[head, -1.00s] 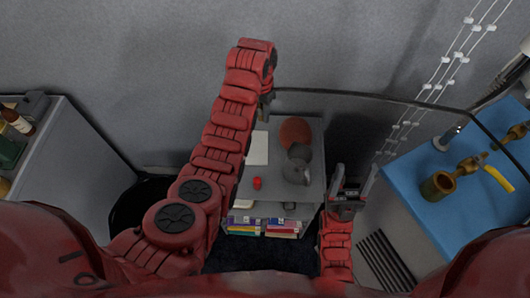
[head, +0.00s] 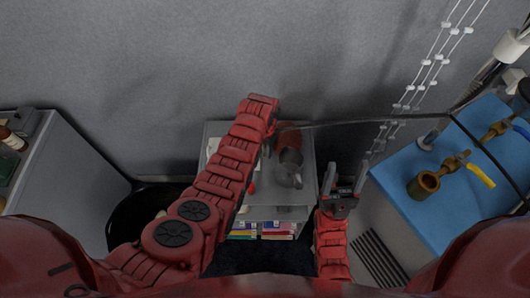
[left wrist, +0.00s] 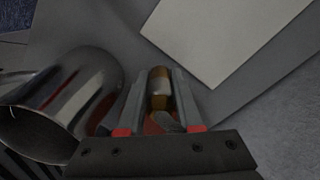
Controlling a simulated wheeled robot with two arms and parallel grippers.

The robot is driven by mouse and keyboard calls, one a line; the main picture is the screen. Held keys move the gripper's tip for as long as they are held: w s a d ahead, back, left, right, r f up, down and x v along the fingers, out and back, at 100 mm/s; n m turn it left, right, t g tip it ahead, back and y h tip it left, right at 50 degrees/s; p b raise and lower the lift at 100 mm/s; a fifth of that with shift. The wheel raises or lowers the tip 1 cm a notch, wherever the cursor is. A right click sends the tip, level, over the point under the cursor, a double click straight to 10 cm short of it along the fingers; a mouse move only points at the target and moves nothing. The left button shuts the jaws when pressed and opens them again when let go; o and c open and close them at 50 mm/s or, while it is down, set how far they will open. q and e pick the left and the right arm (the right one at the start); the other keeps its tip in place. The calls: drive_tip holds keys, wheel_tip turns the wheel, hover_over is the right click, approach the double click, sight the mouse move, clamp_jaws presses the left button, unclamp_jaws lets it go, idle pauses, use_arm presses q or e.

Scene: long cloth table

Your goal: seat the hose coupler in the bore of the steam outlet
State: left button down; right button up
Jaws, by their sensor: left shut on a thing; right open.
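My left gripper (left wrist: 157,112) is shut on the brass-coloured hose coupler (left wrist: 159,88), which shows between the fingers in the left wrist view. In the head view my left gripper (head: 270,140) hangs over the grey cabinet, and the coupler is too small to make out there. The black hose (head: 370,121) runs from that gripper to the right. The steam outlet looks to be the brass fitting with an open, upward-facing bore (head: 424,184) on the blue-topped bench, well right of the coupler. My right gripper (head: 344,180) is open and empty between the cabinet and the bench.
A grey metal jug (head: 288,170) stands on the grey cabinet (head: 262,211), close to my left gripper; it shows in the left wrist view (left wrist: 75,95). A yellow-handled valve (head: 480,175) is beside the bore on the blue bench top (head: 410,217). White-beaded lines (head: 414,88) hang behind.

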use_arm(q)
drive_tip(key=shift+f, duration=1.3)
drive_tip(key=shift+f, duration=0.15)
drive_tip(key=c, duration=0.6)
unclamp_jaws()
